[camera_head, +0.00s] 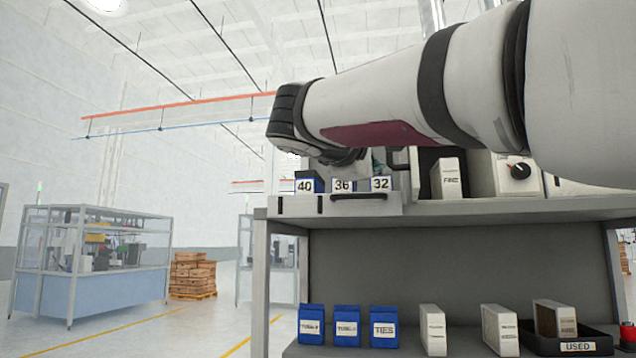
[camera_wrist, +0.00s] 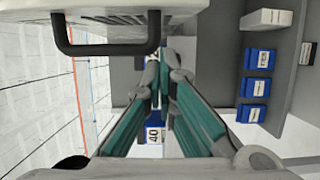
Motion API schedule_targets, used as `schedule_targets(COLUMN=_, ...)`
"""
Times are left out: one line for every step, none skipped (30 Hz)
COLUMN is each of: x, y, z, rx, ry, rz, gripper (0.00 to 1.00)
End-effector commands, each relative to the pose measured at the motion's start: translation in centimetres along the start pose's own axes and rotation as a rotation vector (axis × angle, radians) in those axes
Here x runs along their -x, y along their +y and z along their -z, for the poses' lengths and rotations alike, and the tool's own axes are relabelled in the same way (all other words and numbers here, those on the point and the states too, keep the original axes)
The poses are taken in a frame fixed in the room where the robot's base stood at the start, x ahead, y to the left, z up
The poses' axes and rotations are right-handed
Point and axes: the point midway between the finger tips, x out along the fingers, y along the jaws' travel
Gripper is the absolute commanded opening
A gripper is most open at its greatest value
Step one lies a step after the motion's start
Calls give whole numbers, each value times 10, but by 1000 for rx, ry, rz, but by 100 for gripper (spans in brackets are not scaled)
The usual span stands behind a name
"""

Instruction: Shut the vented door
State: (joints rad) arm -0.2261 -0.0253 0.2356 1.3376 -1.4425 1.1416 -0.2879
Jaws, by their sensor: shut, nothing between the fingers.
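In the wrist view a pale panel with slots, which looks like the vented door (camera_wrist: 125,42), fills the top left. Its dark bar handle (camera_wrist: 105,48) stands out from it. My gripper (camera_wrist: 163,62) is below and right of the handle, with its teal-padded fingers converging and nothing between them. I cannot tell whether a finger touches the panel. In the head view my arm hides most of the door and nearly all of the gripper. A dark handle (camera_head: 399,166) shows under the arm. How far the door stands open is not clear.
Blue bins labelled 40 (camera_head: 305,184), 36 and 32 stand on the upper shelf behind a drawer handle (camera_head: 358,197). A white box (camera_head: 450,179) and a unit with a black knob (camera_head: 518,170) stand to the right. Blue boxes (camera_head: 346,326) stand on the lower shelf.

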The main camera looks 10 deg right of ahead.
Motion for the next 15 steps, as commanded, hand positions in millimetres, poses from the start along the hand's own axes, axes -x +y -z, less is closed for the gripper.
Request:
schedule_targets(x=1, y=4, z=-11, rx=-3, ry=-3, rz=-2, gripper=0)
schedule_targets(x=0, y=4, z=-14, rx=-4, ry=-2, rz=-2, gripper=0)
schedule_targets(x=-1, y=3, z=-18, rx=-3, ry=-2, rz=-2, gripper=0)
schedule_targets(x=-2, y=3, z=-20, rx=-3, ry=-1, rz=-1, gripper=0)
schedule_targets(x=-3, y=3, z=-22, rx=-3, ry=-1, rz=-1, gripper=0)
schedule_targets(x=-3, y=2, z=-24, rx=-3, ry=-1, rz=-1, gripper=0)
schedule_targets(x=-4, y=2, z=-25, rx=-3, ry=-1, rz=-1, gripper=0)
schedule_targets(x=-4, y=2, z=-26, rx=-3, ry=-1, rz=-1, gripper=0)
schedule_targets(x=-4, y=2, z=-27, rx=-3, ry=-1, rz=-1, gripper=0)
schedule_targets(x=-4, y=2, z=-27, rx=-3, ry=0, rz=-1, gripper=0)
schedule_targets(x=-5, y=2, z=-27, rx=-3, ry=0, rz=-1, gripper=0)
schedule_targets(x=-5, y=1, z=-27, rx=-3, ry=0, rz=-1, gripper=0)
schedule_targets(x=-5, y=1, z=-27, rx=-3, ry=0, rz=-1, gripper=0)
schedule_targets(x=-5, y=1, z=-27, rx=-3, ry=0, rz=-1, gripper=0)
schedule_targets(x=-5, y=1, z=-27, rx=-3, ry=0, rz=-1, gripper=0)
